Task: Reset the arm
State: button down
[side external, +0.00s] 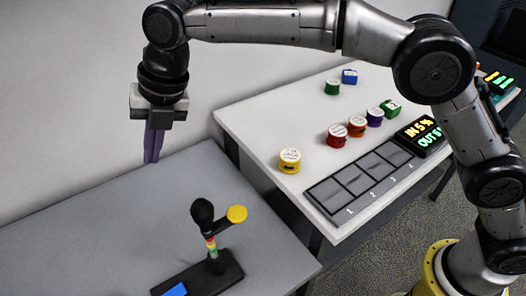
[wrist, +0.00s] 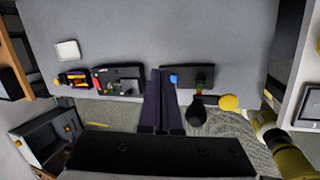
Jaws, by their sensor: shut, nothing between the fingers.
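My arm reaches across the top of the side external view. My gripper (side external: 152,160) points straight down, high above the grey table (side external: 90,215). Its two purple fingers are shut together with nothing between them. In the wrist view the shut fingers (wrist: 161,75) show over the grey table top. Nothing touches the gripper.
A black stand (side external: 215,275) with a dark knob and yellow disc rises from the grey table. On the white table (side external: 255,120) are a yellow spool (side external: 289,161), several other coloured spools, a numbered tray (side external: 350,187) and a lit display (side external: 423,133). Dark devices (wrist: 118,80) show in the wrist view.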

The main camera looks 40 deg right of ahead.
jog(key=d+r+m+t, duration=0.1)
jog(key=d+r+m, duration=0.1)
jog(key=d+r, duration=0.4)
jog(key=d+r+m+t, duration=0.15)
jog(key=d+r, duration=0.25)
jog(key=d, duration=0.5)
jog(key=s+d+r+m+t+h, duration=0.1)
jog(key=s+d+r+m, duration=0.1)
jog(key=s+d+m, duration=0.35)
jog(key=s+d+r+m, duration=0.2)
jog(key=s+d, duration=0.1)
jog(key=d, duration=0.6)
jog(key=s+d+f+m+h, duration=0.1)
jog(key=s+d+f+m, duration=0.5)
jog(key=s+m, duration=0.4)
jog(key=s+d+f+m+h, duration=0.1)
jog(key=s+d+f+m, duration=0.5)
jog(key=s+f+m, duration=0.2)
jog(key=s+m, duration=0.2)
jog(key=m, duration=0.2)
jog(key=shift+s+f+h, duration=0.3)
jog(key=shift+f, duration=0.05)
